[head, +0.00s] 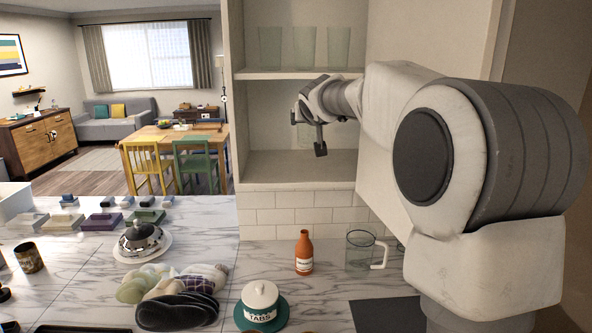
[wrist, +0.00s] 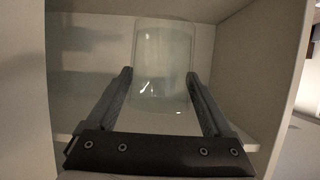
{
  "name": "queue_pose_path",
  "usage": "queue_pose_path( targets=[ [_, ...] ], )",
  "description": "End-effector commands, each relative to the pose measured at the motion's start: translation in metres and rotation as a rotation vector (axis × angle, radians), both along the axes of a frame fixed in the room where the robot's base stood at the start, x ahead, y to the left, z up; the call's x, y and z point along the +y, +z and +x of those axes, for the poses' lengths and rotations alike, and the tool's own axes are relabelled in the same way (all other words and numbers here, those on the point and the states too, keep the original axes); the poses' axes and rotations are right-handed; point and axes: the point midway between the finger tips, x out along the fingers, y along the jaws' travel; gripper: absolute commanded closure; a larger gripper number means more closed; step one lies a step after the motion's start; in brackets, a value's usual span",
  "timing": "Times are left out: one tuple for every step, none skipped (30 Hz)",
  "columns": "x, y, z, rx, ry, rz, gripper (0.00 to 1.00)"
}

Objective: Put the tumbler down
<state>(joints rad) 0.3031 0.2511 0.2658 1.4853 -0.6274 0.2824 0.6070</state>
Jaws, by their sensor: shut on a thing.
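The tumbler (wrist: 163,62) is pale, see-through glass and stands between my two fingers in the wrist view. My gripper (wrist: 160,80) is shut on it, one finger on each side. In the head view my gripper (head: 310,136) is at the lower compartment of the open wall cabinet, above its bottom board (head: 290,165). A pale part of the tumbler (head: 304,134) shows there beside the fingers; the rest is hidden or faint. The tumbler looks about upright. I cannot tell whether its base touches the board.
Several similar glasses (head: 300,48) stand on the cabinet shelf (head: 290,74) above. The cabinet side walls flank my gripper. On the marble counter below are an orange bottle (head: 304,254), a clear jug (head: 360,252) and a white lidded jar (head: 260,299).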

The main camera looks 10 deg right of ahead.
Motion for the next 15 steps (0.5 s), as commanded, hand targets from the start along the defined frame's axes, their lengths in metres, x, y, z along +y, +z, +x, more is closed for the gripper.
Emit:
queue_pose_path(
  targets=[
    [0.000, 0.001, 0.000, -0.002, 0.001, 0.000, 0.86],
    [0.001, 0.001, 0.001, -0.002, 0.001, -0.001, 0.86],
    [0.003, -0.001, 0.002, -0.002, 0.002, -0.001, 0.86],
    [0.005, -0.003, 0.003, -0.001, 0.002, 0.000, 0.86],
    [0.007, -0.005, 0.005, -0.001, 0.003, 0.000, 0.86],
    [0.012, -0.009, 0.008, 0.000, 0.005, 0.000, 0.86],
    [0.016, -0.012, 0.011, 0.001, 0.005, -0.001, 0.86],
    [0.020, -0.016, 0.014, 0.001, 0.006, -0.001, 0.86],
    [0.027, -0.020, 0.019, 0.001, 0.007, -0.001, 0.86],
    [0.031, -0.024, 0.023, 0.001, 0.007, 0.000, 0.86],
    [0.036, -0.028, 0.027, 0.001, 0.007, -0.001, 0.86],
    [0.044, -0.032, 0.031, 0.000, 0.008, -0.002, 0.86],
    [0.048, -0.037, 0.036, 0.001, 0.007, -0.002, 0.86],
    [0.054, -0.041, 0.040, 0.002, 0.007, -0.002, 0.86],
    [0.062, -0.046, 0.046, 0.002, 0.008, -0.003, 0.86]
  ],
)
